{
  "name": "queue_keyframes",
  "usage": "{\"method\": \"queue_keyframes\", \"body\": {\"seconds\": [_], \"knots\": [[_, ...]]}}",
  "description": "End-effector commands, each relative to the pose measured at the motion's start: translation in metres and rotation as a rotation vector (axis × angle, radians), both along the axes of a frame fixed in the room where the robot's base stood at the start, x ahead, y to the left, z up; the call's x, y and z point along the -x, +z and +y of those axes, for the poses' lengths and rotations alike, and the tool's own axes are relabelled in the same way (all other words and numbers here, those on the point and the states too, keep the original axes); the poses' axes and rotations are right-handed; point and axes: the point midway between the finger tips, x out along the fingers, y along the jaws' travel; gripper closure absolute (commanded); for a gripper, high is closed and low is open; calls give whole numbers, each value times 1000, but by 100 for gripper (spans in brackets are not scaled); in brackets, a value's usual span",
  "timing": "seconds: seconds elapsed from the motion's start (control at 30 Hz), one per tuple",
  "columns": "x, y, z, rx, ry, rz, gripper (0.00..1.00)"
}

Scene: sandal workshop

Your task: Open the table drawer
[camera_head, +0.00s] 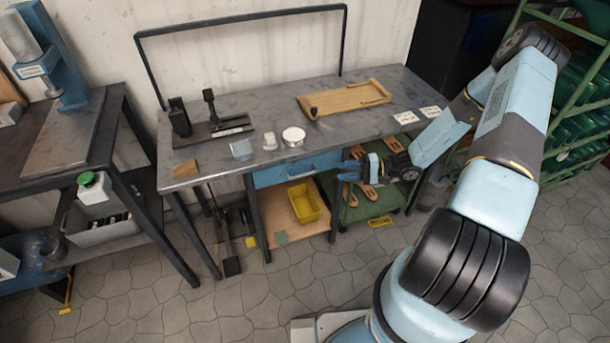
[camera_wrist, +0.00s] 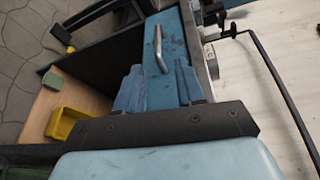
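The table drawer (camera_head: 270,177) has a blue front under the grey metal table (camera_head: 240,100) and looks shut. Its metal handle (camera_head: 301,174) runs along the front. In the wrist view the drawer front (camera_wrist: 170,30) lies ahead of my gripper, with the handle (camera_wrist: 158,50) beyond the fingertips, roughly in line with the gap between them. My gripper (camera_head: 343,170) is right of the handle in the head view, in front of the table. In the wrist view my gripper (camera_wrist: 158,68) has its two blue fingers apart, with nothing between them. The handle appears apart from the fingers.
A yellow bin (camera_head: 306,203) sits on the wooden shelf (camera_head: 280,222) below the drawer. A green cart (camera_head: 378,203) with wooden sandal forms stands under the table's right side. A wooden tray (camera_head: 345,97) and a white round container (camera_head: 293,136) are on the tabletop.

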Motion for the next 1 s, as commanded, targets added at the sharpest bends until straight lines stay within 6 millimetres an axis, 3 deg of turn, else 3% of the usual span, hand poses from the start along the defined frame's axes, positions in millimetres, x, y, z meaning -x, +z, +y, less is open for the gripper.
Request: {"method": "queue_keyframes", "body": {"seconds": [0.37,1.0], "knots": [[-2,-15,16,-40,-40,2,62],[-13,-23,119,-38,-41,3,62]]}}
